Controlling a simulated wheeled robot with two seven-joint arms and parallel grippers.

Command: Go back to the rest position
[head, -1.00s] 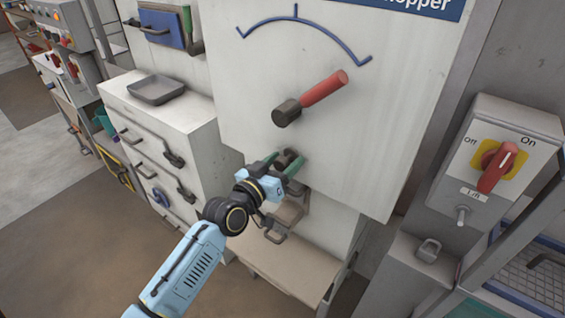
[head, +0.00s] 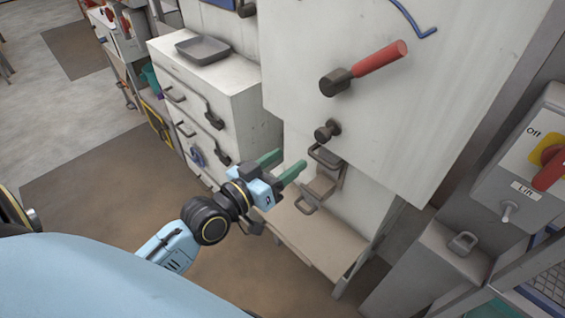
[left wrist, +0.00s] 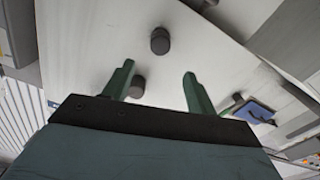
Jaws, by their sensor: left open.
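My left gripper (head: 286,166) is open and empty. Its two green fingers point toward the white hopper cabinet, apart from it, just left of and below a dark round knob (head: 327,131). In the left wrist view the open fingers (left wrist: 158,85) show nothing between their tips, with a dark knob (left wrist: 137,87) beyond the left finger. The red-handled lever (head: 378,58) on the cabinet front points up to the right. My right gripper is not in view.
Below the knob are metal handles (head: 307,204) and a pale shelf (head: 310,235). A drawer cabinet (head: 205,110) with a grey tray (head: 203,50) stands to the left. A grey switch box (head: 520,180) stands at the right. Brown floor (head: 90,190) lies open at left.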

